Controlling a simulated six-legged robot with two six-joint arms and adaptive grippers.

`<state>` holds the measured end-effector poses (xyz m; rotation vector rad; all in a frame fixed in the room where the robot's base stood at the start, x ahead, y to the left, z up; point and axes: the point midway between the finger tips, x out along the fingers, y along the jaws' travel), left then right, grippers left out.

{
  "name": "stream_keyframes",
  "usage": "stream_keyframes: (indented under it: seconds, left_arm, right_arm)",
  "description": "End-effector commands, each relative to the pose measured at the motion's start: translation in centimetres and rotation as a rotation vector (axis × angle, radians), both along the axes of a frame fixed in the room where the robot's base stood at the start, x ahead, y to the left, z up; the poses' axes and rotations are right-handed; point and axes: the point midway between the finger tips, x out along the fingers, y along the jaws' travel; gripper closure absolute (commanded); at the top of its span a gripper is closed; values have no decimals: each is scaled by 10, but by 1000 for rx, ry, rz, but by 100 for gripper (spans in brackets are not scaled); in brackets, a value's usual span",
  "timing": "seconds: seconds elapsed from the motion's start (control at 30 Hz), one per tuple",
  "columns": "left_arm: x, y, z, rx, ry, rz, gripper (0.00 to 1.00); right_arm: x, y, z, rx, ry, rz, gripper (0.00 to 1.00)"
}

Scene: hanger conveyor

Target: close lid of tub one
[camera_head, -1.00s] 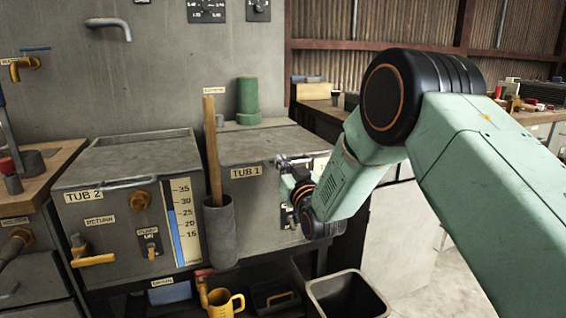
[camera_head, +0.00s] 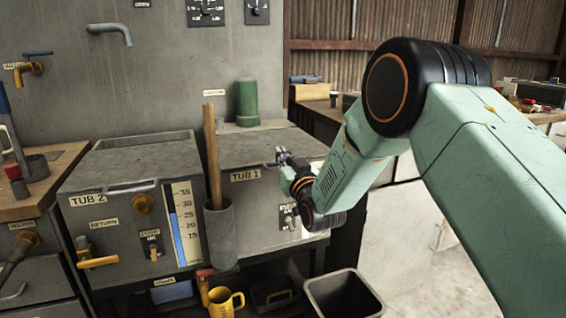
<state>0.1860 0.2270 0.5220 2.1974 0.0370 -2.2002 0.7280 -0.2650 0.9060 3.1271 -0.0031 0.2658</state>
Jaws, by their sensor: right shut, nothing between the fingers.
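Tub one (camera_head: 250,210) is a grey metal box labelled TUB 1, right of tub two. Its lid (camera_head: 255,146) lies flat across its top, and I see no gap at the front edge. My right gripper (camera_head: 281,154) is small in the view, just above the lid's front right part. It is shut with nothing in it. I cannot tell whether its fingertips touch the lid. My right wrist hides the tub's front right corner and part of its panel. My left gripper is not in view.
Tub two (camera_head: 105,240) stands to the left, with a lid and a blue gauge. A grey tube (camera_head: 221,236) holding a wooden stick (camera_head: 211,150) stands before the tubs. A green cylinder (camera_head: 247,102) stands behind tub one. A yellow mug (camera_head: 224,302) and a dark bin (camera_head: 343,292) are below.

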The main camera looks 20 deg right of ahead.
Motion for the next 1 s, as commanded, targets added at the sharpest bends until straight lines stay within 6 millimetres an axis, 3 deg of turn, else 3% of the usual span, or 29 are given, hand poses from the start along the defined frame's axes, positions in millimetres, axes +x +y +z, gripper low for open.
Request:
stream_keyframes:
  seconds: [0.4,0.6,0.83,0.93,1.0]
  left_arm:
    - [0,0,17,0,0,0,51]
    - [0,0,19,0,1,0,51]
    - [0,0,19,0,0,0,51]
    - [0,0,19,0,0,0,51]
    - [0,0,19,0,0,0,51]
  right_arm:
    - [-65,0,-41,1,4,-1,100]
    - [-80,-1,-49,1,0,-2,100]
    - [-82,0,-54,4,17,0,100]
    - [-86,0,-79,14,125,-3,100]
    - [-102,2,-115,29,274,-5,100]
